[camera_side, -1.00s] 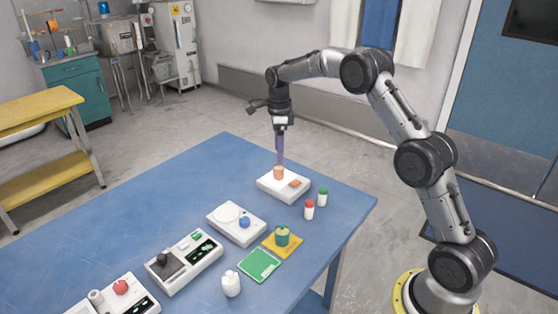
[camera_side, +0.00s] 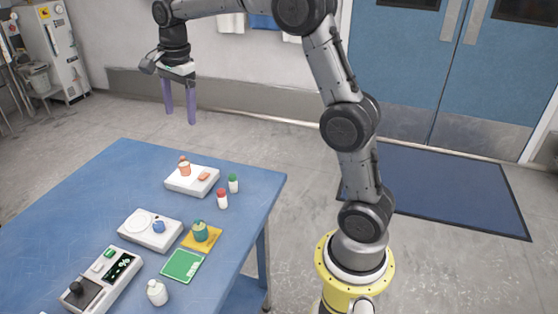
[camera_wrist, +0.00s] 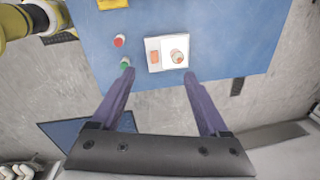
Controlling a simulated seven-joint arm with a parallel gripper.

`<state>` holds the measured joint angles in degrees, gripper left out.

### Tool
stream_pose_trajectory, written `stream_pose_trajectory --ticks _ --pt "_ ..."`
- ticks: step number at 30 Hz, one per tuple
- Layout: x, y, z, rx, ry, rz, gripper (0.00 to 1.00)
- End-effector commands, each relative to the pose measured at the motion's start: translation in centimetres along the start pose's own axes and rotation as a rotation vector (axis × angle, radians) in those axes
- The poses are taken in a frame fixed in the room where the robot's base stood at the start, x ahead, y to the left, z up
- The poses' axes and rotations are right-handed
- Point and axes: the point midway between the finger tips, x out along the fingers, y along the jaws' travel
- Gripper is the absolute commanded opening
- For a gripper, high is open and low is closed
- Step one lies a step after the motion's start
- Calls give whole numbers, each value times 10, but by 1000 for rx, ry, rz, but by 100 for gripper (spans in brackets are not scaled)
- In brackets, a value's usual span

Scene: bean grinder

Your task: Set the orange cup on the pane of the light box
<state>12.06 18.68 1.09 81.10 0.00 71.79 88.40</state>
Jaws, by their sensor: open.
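The small orange cup (camera_side: 185,169) stands upright on the left part of a white box (camera_side: 187,186) that also bears an orange button (camera_side: 204,177). I take this box to be the light box; its pane is hard to make out under the cup. In the wrist view the cup (camera_wrist: 178,57) shows from above inside the box's (camera_wrist: 152,42) outline, beside the button. My gripper (camera_side: 180,121) is open and empty, raised well above the table and apart from the cup. Its two purple fingers also show in the wrist view (camera_wrist: 157,73).
A red-capped bottle (camera_side: 222,200) and a green-capped bottle (camera_side: 233,184) stand right of the box. Nearer are a device with a blue knob (camera_side: 158,227), a teal jar (camera_side: 201,231) on a yellow pad, a green pad (camera_side: 183,265) and a white bottle (camera_side: 157,292).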

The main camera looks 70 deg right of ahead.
Motion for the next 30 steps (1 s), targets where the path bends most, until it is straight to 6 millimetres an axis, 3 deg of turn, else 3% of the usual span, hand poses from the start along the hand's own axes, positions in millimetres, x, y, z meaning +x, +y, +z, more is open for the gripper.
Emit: stream_pose_trajectory --ticks 3,9,14,18,24,30 --pt "-32 48 16 -274 3 -62 78" --pt "-58 132 34 -739 38 -161 78" --pt "-58 201 42 -1108 93 -237 78" --pt "-45 254 44 -1399 156 -291 78" --pt "-24 297 43 -1661 226 -333 78" --pt "-17 307 43 -1729 245 -340 78"
